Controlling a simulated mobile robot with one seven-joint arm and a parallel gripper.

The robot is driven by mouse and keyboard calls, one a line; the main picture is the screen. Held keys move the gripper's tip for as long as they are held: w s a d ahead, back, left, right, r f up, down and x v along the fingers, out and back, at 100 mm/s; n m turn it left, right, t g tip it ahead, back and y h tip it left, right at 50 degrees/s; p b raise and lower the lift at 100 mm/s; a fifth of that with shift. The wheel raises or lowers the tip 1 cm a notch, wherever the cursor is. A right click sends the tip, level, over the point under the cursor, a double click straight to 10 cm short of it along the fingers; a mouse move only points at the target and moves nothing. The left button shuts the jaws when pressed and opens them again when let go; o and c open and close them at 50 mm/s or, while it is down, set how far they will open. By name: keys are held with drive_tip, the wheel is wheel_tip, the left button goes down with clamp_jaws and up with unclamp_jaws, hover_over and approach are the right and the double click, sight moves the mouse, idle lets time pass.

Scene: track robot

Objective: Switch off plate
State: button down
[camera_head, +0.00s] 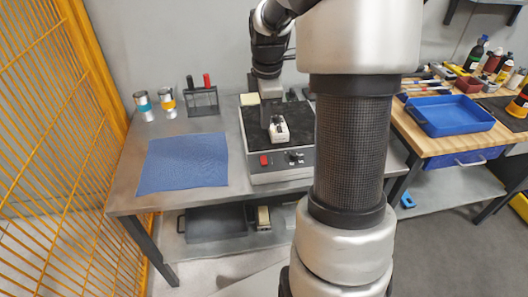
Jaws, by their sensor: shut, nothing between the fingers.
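The hot plate (255,178) stands on the grey metal bench, with a dark top and a light front panel. A red switch (264,160) sits at the left of its front panel. Small dark knobs (295,156) are to the right of the switch. A small white block-like thing (279,129) with a dark top lies on the plate's dark surface.
A blue cloth (186,162) lies left of the plate. Two cans (144,106) and a wire rack (202,101) with markers stand behind it. A yellow mesh fence (45,130) borders the left. A wooden bench with a blue tray (450,114) is at right. My arm hides the plate's right side.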

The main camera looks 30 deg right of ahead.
sight(264, 157)
drive_tip(key=shift+f, duration=0.1)
drive_tip(key=f+b, duration=0.1)
drive_tip(key=f, duration=0.3)
drive_tip(key=w+f, duration=0.1)
drive_tip(key=f, duration=0.4)
drive_tip(key=f+b, duration=0.1)
drive_tip(key=f, duration=0.3)
drive_tip(key=shift+w+d+f+b, duration=0.25)
drive_tip(key=shift+w+f+b, duration=0.1)
